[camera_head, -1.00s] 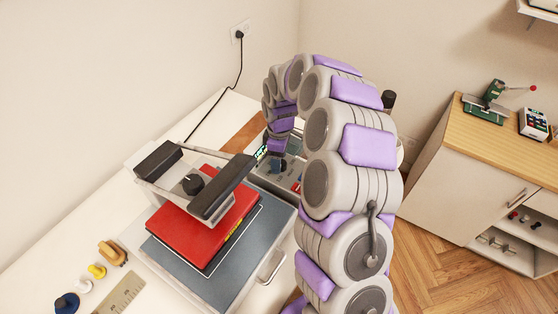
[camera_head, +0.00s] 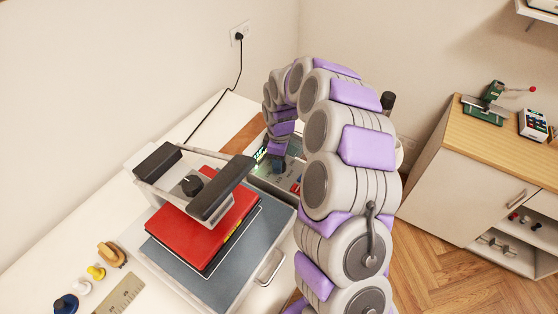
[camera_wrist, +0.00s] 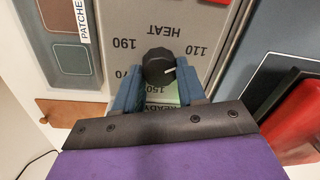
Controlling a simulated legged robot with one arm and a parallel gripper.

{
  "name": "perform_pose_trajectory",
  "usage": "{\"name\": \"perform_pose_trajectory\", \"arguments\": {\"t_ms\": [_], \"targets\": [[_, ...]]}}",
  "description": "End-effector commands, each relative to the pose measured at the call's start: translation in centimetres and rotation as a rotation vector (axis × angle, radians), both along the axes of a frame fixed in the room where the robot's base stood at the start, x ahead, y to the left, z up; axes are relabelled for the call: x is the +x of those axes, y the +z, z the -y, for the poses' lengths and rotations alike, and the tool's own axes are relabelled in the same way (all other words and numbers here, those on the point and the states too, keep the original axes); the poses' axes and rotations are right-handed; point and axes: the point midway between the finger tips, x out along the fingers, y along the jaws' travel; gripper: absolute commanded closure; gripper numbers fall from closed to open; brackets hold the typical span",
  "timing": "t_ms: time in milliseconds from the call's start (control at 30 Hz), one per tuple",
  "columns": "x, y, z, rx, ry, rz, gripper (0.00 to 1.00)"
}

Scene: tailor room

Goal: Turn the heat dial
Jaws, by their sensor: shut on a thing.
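The heat dial is a black ridged knob (camera_wrist: 159,66) with a white pointer line, in the upper middle of the wrist view. It sits on a grey panel (camera_wrist: 180,14) printed HEAT, with 190, 110 and 150 readable; the text looks upside down. The pointer lies toward the 110 side. My gripper (camera_wrist: 157,80) has its two blue fingers on both sides of the dial, shut on it. In the head view my gripper (camera_head: 279,164) is down at the control panel, and my arm hides the dial there.
A heat press with a red upper plate (camera_head: 200,225) and grey base (camera_head: 225,268) stands left of my arm. A small lit green display (camera_head: 261,154) is beside my gripper. A wooden-topped cabinet (camera_head: 465,125) stands right.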

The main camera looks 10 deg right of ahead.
Motion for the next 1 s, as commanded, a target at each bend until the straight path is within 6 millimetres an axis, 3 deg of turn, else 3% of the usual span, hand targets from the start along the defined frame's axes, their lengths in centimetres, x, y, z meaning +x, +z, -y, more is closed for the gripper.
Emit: {"name": "perform_pose_trajectory", "arguments": {"t_ms": [467,1000], "targets": [[0.24,0.21,0.01,0.001,-0.125,0.005,0.9],[0.34,0.19,0.32,0.0,-0.612,0.005,0.9]]}}
